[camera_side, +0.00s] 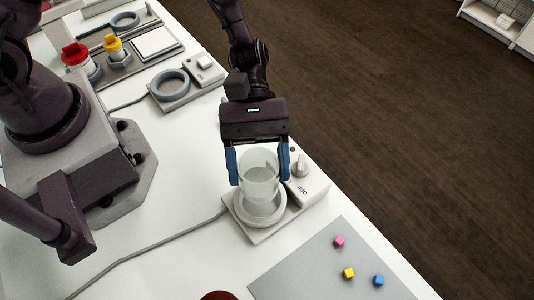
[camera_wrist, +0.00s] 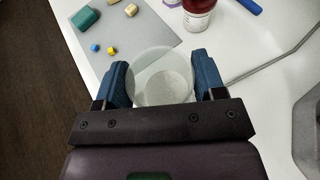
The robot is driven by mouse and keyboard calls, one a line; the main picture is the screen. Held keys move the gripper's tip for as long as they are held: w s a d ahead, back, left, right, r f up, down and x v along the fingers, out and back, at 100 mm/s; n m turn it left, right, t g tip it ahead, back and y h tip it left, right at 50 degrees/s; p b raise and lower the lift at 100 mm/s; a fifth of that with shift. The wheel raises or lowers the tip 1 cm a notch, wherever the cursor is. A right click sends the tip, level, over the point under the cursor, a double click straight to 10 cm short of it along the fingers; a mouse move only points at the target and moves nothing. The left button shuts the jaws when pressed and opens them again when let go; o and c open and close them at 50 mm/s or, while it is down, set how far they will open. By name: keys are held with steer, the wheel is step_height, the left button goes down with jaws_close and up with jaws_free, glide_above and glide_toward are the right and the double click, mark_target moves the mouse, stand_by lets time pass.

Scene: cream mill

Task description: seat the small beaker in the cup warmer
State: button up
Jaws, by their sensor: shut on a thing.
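The small beaker (camera_side: 259,178) is clear glass and stands upright between the blue fingers of my gripper (camera_side: 259,164), which is shut on it. The cup warmer (camera_side: 236,222) is a pale square base with a raised ring and a knob box marked OFF. The beaker's lower end is at the ring, directly over it in the side view; I cannot tell whether it rests on the bottom. In the wrist view the beaker (camera_wrist: 163,80) sits between both fingertips (camera_wrist: 163,82) and hides the warmer's ring.
A grey mat (camera_side: 310,268) with small coloured cubes lies to the warmer's front right. A red-capped jar (camera_wrist: 198,14) stands near the mat. The warmer's cable (camera_side: 150,246) runs left across the white table. A second ringed device (camera_side: 170,84) with a box stands farther back.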

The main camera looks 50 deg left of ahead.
mark_target(258, 168)
steer(key=shift+f, duration=2.55)
steer(key=shift+f, duration=0.75)
stand_by(0.7)
steer(key=o, duration=1)
steer(key=shift+w+a, duration=0.1)
steer(key=w+a+r+m+y, duration=0.2)
steer(key=a+r, duration=0.1)
steer(key=a, duration=0.4)
steer(key=w+a+r+m+y, duration=0.1)
steer(key=a+r+m, duration=0.1)
steer(key=a, duration=0.5)
steer(key=s+a+r+m+t+y, duration=0.2)
steer(key=a+r+t+y, duration=0.1)
steer(key=r, duration=0.5)
steer(key=s+a+r+m+t+y, duration=0.2)
steer(key=a+r+m+t+y, duration=0.1)
steer(key=r, duration=0.5)
steer(key=s+a+r+m+t+y, duration=0.2)
steer(key=a+r+m+t, duration=0.1)
steer(key=r+t, duration=0.3)
step_height(258, 168, up, 2)
steer(key=shift+a+r+y, duration=0.1)
steer(key=shift+a+y, duration=0.3)
steer(key=shift+a, duration=0.5)
